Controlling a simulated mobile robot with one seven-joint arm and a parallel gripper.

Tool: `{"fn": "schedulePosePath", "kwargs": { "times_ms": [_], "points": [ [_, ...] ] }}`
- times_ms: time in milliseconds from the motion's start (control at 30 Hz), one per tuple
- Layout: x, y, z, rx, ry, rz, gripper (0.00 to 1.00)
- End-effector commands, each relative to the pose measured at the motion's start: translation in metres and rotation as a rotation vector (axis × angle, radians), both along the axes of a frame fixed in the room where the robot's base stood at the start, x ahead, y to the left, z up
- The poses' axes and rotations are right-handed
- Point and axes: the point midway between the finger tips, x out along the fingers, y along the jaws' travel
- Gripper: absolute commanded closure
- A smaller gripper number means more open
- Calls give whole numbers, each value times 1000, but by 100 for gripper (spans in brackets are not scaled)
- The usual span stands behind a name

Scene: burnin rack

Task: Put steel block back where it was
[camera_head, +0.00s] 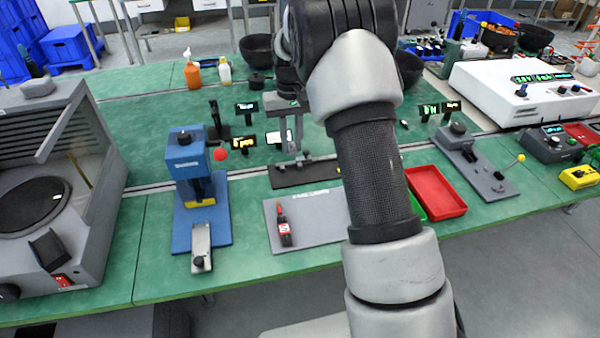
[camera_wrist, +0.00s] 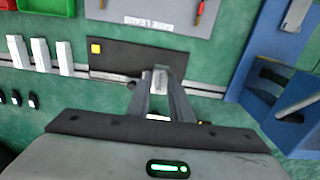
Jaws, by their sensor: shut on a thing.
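My gripper (camera_wrist: 160,92) is shut on a small pale grey steel block (camera_wrist: 160,77). In the wrist view the block shows between the fingertips, over the right part of a dark strip-shaped plate (camera_wrist: 118,60). I cannot tell whether the block touches the plate. The dark plate also shows in the head view (camera_head: 290,177), with small items along it and a yellow square (camera_wrist: 96,48) at one end. In the head view my gripper (camera_head: 291,148) is above the plate's back edge, and the arm hides part of the area.
Several pale upright blocks (camera_wrist: 66,58) stand left of the plate in the wrist view. A grey board (camera_head: 310,222) with a red probe lies in front. A blue press (camera_head: 187,165) stands left, a red tray (camera_head: 437,190) right.

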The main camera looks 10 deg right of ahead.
Motion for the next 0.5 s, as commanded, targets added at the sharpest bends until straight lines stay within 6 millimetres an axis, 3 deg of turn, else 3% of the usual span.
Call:
{"fn": "schedulePosePath", "kwargs": {
  "times_ms": [233,400,500],
  "points": [
    [-70,-25,11,15,2,-34,100],
    [-125,-33,10,8,0,-31,100],
    [-147,-35,9,2,-1,-27,100]
  ]
}}
